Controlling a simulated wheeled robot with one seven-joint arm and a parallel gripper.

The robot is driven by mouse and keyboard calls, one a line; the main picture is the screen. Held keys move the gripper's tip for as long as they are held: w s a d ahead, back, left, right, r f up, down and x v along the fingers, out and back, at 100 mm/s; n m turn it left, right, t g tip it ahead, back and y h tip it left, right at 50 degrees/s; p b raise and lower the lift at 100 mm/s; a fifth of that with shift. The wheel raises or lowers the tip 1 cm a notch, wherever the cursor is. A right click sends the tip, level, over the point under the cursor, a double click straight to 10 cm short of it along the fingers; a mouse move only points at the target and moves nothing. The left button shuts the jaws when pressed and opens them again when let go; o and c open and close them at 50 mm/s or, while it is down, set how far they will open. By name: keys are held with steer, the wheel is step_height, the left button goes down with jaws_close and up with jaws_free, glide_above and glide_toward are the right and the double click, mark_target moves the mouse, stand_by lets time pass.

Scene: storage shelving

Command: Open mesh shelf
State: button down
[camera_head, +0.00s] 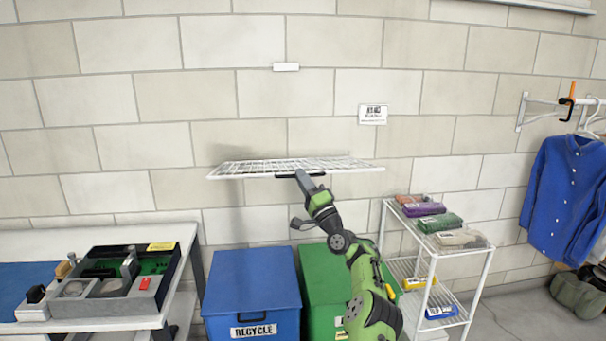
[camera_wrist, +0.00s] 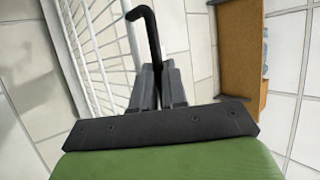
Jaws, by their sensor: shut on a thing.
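The white wire mesh shelf (camera_head: 270,167) stands out from the block wall at the middle of the head view and looks close to level. A black bar handle (camera_head: 316,175) sits at its front edge. My gripper (camera_head: 301,174) reaches up from below to this handle and is shut on it. In the wrist view, the jaws of my gripper (camera_wrist: 158,82) close around the black handle (camera_wrist: 150,28), whose bent end shows above them. The mesh shelf (camera_wrist: 103,50) runs along the left there. The handle part between the jaws is hidden.
A blue recycle bin (camera_head: 252,292) and a green bin (camera_head: 322,280) stand below the shelf. A white rack (camera_head: 432,238) with packets is at right, a blue shirt (camera_head: 565,195) beyond it. A workbench (camera_head: 150,236) is at left. The wall around the shelf is mostly clear.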

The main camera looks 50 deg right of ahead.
steer(key=shift+f, duration=0.6)
steer(key=c, duration=1.4)
jaws_free()
steer(key=shift+w+d+f, duration=0.1)
steer(key=shift+w, duration=0.05)
steer(key=shift+c, duration=0.2)
